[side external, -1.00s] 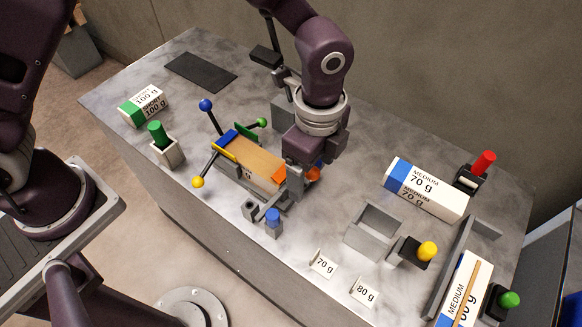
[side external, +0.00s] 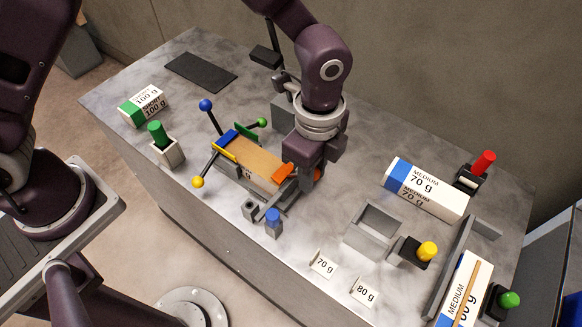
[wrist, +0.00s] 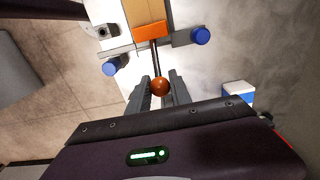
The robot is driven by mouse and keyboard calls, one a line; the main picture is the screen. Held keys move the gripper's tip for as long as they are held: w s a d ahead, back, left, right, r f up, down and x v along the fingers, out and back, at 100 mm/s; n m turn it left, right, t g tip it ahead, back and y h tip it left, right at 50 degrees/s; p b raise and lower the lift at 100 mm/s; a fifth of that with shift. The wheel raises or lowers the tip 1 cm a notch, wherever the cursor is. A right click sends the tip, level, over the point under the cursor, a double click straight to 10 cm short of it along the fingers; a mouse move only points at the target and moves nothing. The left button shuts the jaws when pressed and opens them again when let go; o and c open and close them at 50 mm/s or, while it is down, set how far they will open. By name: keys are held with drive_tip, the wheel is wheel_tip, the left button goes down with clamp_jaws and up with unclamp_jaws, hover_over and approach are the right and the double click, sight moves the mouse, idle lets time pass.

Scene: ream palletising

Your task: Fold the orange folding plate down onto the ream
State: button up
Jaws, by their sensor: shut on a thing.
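The tan-topped ream (side external: 256,163) lies in the holder in the middle of the bench; its end also shows in the wrist view (wrist: 143,11). The orange folding plate (side external: 283,173) is at the ream's right end, and shows at the same end in the wrist view (wrist: 150,31). I cannot tell whether it lies flat on the ream. A dark rod runs from it to an orange ball knob (wrist: 160,87). My gripper (wrist: 158,84) is shut on this knob, beyond the ream's end. In the side view my wrist hides most of the knob.
A blue plate (side external: 226,137) and yellow plate (side external: 224,151) are at the ream's left end; a green plate (side external: 246,131) stands behind. A blue-capped post (side external: 273,218) is in front. A grey open bin (side external: 374,228) and a 70 g ream (side external: 427,190) are to the right.

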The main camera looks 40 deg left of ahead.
drive_tip(key=shift+a, duration=0.1)
drive_tip(key=shift+a+r, duration=0.45)
drive_tip(key=shift+a, duration=0.3)
drive_tip(key=shift+a+r, duration=0.4)
drive_tip(key=shift+a, duration=0.35)
drive_tip(key=o, duration=1.7)
drive_tip(key=shift+d, duration=0.1)
drive_tip(key=shift+r, duration=0.1)
drive_tip(key=shift+r, duration=3.45)
